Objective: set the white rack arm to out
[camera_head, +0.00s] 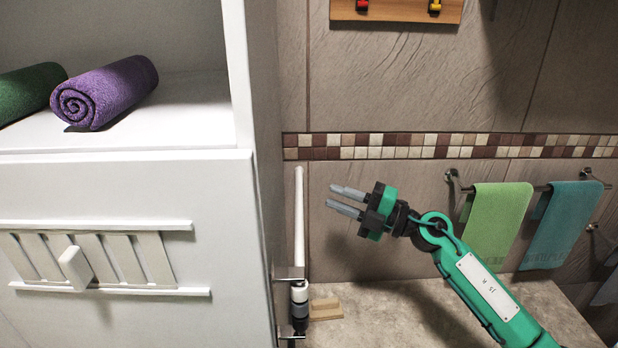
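The white rack arm (299,225) is a slim white rod beside the right side of the white cabinet. It runs straight up the picture from a grey and white collar (299,302) held between metal brackets. I cannot tell whether it stands upright or points back toward the wall. My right gripper (340,199) is to the right of the rod, its fingers pointing left toward it. The two grey fingers are apart with nothing between them, and a gap shows between them and the rod. My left gripper is not in view.
The white cabinet (215,200) fills the left, with rolled purple (105,90) and green (28,90) towels on its shelf and a slatted vent slider (75,266) in front. A wooden block (326,308) lies by the collar. Green (497,220) and teal (563,225) towels hang at right.

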